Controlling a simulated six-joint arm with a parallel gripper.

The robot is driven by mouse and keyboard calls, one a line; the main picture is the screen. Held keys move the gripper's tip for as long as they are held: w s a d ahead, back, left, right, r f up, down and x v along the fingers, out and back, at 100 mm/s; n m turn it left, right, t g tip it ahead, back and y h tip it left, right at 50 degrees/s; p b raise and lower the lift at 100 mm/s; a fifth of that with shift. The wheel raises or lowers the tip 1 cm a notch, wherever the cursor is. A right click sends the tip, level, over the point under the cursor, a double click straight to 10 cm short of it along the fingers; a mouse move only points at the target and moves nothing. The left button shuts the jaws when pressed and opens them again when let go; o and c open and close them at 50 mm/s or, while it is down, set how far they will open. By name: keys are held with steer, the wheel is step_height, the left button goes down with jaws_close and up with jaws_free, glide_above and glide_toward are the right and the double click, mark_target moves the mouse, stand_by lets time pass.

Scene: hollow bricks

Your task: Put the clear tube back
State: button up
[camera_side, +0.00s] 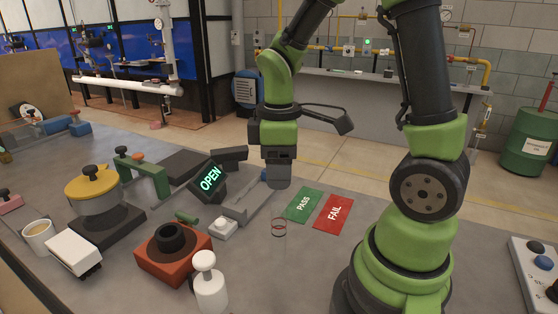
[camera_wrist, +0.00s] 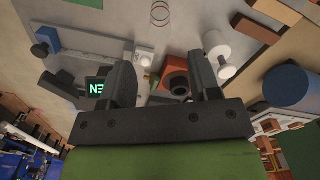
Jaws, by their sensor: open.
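The clear tube (camera_side: 279,227) is short and see-through, with thin red rims. It stands on the grey table in front of the PASS and FAIL cards, apart from other things. In the wrist view the clear tube (camera_wrist: 160,13) is at the top edge, beyond my fingertips. My gripper (camera_side: 278,180) is over the far end of a grey slide fixture (camera_side: 245,205), behind the tube. In the wrist view my gripper (camera_wrist: 165,75) has its two fingers wide apart with nothing between them.
A green PASS card (camera_side: 304,205) and red FAIL card (camera_side: 334,213) lie right of the tube. A display (camera_side: 210,178) reads OPEN. An orange block with a black ring (camera_side: 172,255), a white knobbed cylinder (camera_side: 209,285) and a yellow-topped pot (camera_side: 94,190) stand left. The table's front middle is bare.

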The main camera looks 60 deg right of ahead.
steer(key=shift+a+r, duration=0.1)
steer(key=shift+r, duration=0.55)
steer(key=s+a+r+m+t+y, duration=0.2)
steer(key=s+a+r+m+t, duration=0.5)
steer(key=r+m, duration=0.2)
steer(key=shift+s+a+r, duration=0.15)
steer(key=shift+s+r, duration=0.15)
steer(key=shift+r, duration=0.75)
